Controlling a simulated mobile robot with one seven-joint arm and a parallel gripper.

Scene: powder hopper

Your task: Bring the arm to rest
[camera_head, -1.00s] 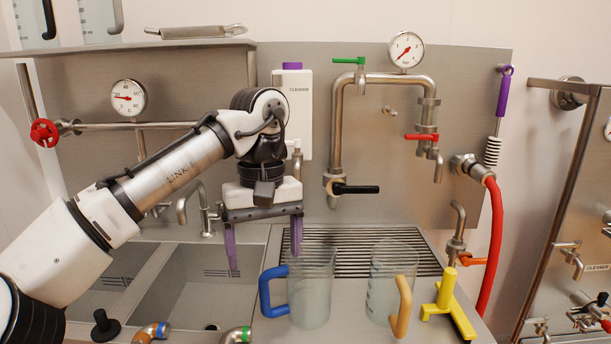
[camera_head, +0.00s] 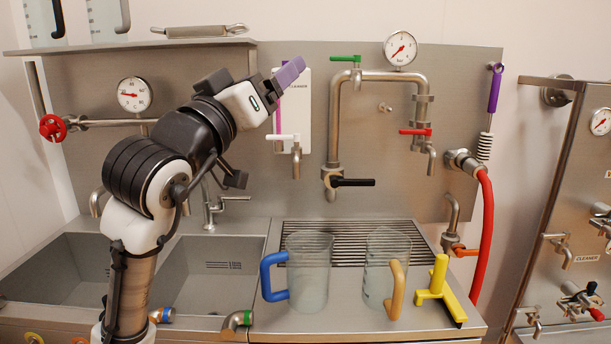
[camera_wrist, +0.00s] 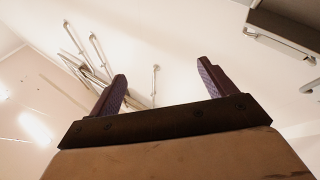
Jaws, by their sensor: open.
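My gripper (camera_head: 288,72) is raised in front of the steel back panel, pointing up and to the right. The gripper is open and empty. My arm is folded upright in front of the sinks. The wrist view looks at pale wall or ceiling with metal pipes (camera_wrist: 155,85).
A blue-handled jug (camera_head: 308,275) and an orange-handled jug (camera_head: 385,272) stand by the drain grate (camera_head: 345,243), with a yellow tool (camera_head: 439,285) to their right. A shelf (camera_head: 120,45) is upper left.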

